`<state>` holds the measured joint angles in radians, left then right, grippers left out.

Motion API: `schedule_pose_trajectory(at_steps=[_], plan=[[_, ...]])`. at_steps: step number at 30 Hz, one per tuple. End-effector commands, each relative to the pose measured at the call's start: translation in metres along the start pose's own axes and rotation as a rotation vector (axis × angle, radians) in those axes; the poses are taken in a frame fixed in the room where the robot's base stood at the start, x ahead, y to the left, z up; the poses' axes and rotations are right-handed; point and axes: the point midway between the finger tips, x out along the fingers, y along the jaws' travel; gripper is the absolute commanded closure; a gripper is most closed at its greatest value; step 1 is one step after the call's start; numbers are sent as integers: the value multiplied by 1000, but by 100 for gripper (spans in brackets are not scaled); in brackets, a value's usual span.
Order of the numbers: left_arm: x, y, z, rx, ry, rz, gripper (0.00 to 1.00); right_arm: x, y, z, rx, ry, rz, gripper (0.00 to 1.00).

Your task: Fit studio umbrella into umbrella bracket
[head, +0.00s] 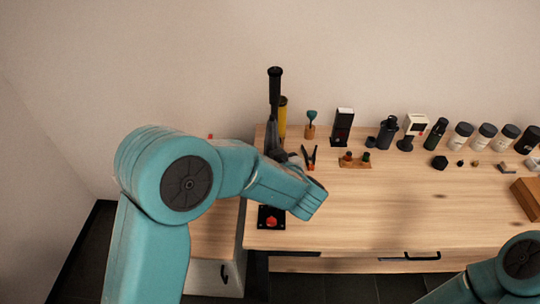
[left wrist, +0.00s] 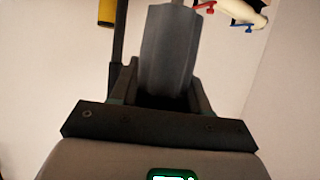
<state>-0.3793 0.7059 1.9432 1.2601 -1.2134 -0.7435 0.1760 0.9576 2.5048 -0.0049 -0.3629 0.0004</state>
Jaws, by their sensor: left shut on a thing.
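My left gripper (left wrist: 165,95) is shut on the studio umbrella (left wrist: 167,50), a dark grey, folded shape that rises between the fingers in the left wrist view. In the head view the left gripper is mostly hidden behind my teal wrist, near the table's left end. A tall black upright piece (head: 275,88) stands above it there; I cannot tell whether it belongs to the umbrella or to a stand. A black base with a red knob (head: 271,219) lies below the wrist. I cannot make out the umbrella bracket. My right gripper is out of view.
The wooden table (head: 400,215) has a clear front and middle. A yellow cylinder (head: 283,113) stands close behind the black upright. Pliers (head: 309,158), a wooden block with knobs (head: 355,160), bottles and several jars (head: 486,135) line the back. A brown box (head: 526,196) is at right.

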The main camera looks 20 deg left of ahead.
Motion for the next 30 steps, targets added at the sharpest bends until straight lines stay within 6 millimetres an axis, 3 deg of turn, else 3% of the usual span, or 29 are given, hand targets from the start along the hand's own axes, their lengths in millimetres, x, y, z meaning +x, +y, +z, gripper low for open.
schedule_pose_trajectory(at_steps=[30], plan=[[2, 0, -1, 0, 0, 0, 88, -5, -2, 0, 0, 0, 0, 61]])
